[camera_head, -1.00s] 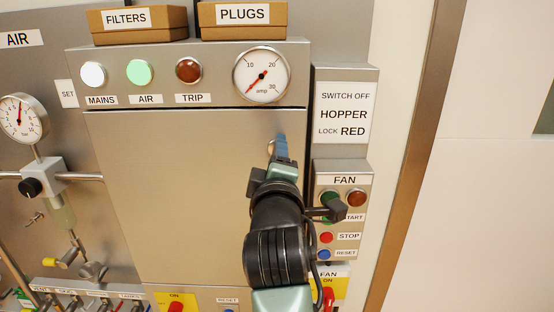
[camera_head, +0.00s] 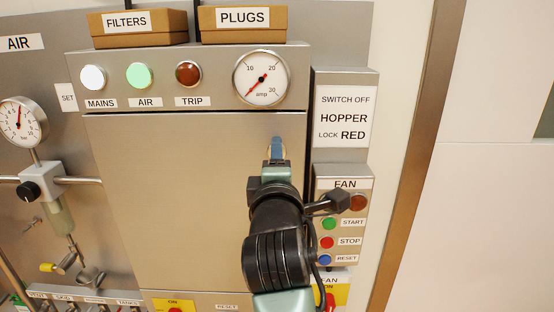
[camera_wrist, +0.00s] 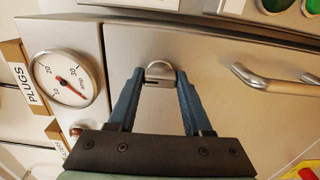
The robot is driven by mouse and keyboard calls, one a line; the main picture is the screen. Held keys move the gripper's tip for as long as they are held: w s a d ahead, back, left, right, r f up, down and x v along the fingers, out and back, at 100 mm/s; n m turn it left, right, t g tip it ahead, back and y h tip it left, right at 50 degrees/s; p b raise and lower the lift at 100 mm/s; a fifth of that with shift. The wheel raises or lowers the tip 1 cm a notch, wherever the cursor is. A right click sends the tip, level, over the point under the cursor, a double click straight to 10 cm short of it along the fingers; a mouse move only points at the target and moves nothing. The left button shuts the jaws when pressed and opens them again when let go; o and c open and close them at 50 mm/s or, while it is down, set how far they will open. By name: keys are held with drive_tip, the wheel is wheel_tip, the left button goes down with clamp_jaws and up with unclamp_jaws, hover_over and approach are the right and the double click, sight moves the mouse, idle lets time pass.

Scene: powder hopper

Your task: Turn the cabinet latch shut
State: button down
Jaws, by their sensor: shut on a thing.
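The cabinet latch (camera_wrist: 160,72) is a small metal piece with a rounded plate, near the edge of the grey cabinet door (camera_wrist: 220,85) in the wrist view. My gripper (camera_wrist: 159,79) has its two blue fingers on either side of the latch, shut on it. In the head view my gripper (camera_head: 277,147) is at the upper right of the door (camera_head: 180,190), below the amp gauge. There the fingers hide most of the latch, so its exact angle is hard to read.
The fan box (camera_head: 343,215) with its buttons stands just right of my arm. A curved metal handle (camera_wrist: 265,82) shows in the wrist view. The amp gauge (camera_head: 261,77) and boxes of filters (camera_head: 138,25) and plugs (camera_head: 243,22) are above.

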drive_tip(key=shift+c, duration=1.6)
unclamp_jaws()
drive_tip(key=shift+s, duration=0.15)
drive_tip(key=s+b, duration=0.4)
drive_tip(key=s, duration=0.8)
drive_tip(key=shift+s+b, duration=0.3)
drive_tip(key=shift+s, duration=0.05)
